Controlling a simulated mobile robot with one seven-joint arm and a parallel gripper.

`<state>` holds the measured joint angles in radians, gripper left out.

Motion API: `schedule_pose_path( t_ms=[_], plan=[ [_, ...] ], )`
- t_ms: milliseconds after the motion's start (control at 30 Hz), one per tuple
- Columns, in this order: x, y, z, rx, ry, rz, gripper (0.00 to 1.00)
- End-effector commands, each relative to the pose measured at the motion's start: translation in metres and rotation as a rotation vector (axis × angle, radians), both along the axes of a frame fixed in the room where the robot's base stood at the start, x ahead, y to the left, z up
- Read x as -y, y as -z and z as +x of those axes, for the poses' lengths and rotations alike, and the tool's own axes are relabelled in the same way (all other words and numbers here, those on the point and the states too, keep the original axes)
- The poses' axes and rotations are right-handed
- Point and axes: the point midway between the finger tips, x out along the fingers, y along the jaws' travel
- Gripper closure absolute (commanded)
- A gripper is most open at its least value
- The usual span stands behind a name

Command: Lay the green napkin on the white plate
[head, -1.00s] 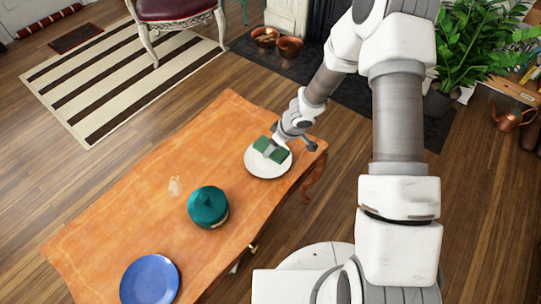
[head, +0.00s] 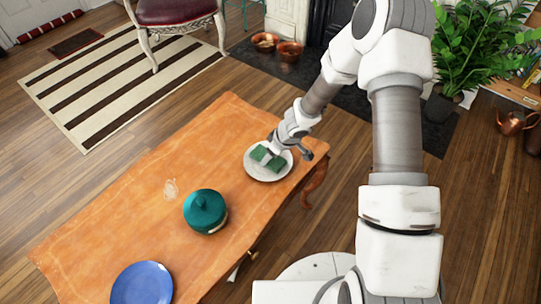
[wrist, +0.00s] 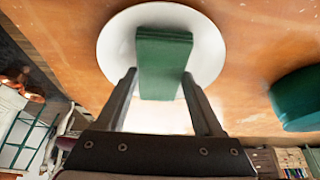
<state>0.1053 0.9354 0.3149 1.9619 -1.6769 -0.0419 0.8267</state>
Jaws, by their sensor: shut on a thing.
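The green napkin (head: 259,153) is a folded rectangle over the white plate (head: 253,174) at the right end of the wooden table. My gripper (head: 268,157) is shut on the napkin, with a finger on each side of it. In the wrist view the napkin (wrist: 163,60) lies within the outline of the plate (wrist: 116,45), and the fingers of my gripper (wrist: 160,85) flank its near part. I cannot tell whether the napkin touches the plate.
A teal lidded pot (head: 205,211) stands left of the plate on the table (head: 130,217). A blue plate (head: 142,284) lies at the near left end. Copper bowls (head: 289,51) sit on the hearth behind. The table's far left is clear.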

Motion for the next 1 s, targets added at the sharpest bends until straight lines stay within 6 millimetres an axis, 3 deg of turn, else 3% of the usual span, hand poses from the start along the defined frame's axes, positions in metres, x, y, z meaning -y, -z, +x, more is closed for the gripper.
schedule_pose_path(
  t_ms=[133,167,300,733,1000],
  plan=[
    [0.0,0.007,0.0,0.0,-0.001,0.0,0.84],
    [0.0,0.005,0.0,0.0,-0.001,0.0,0.28],
    [0.0,0.005,0.0,0.0,-0.001,0.0,0.03],
    [0.0,-0.003,0.0,0.0,0.0,0.0,0.01],
    [0.014,-0.05,-0.01,0.001,-0.001,-0.001,0.01]
  ],
)
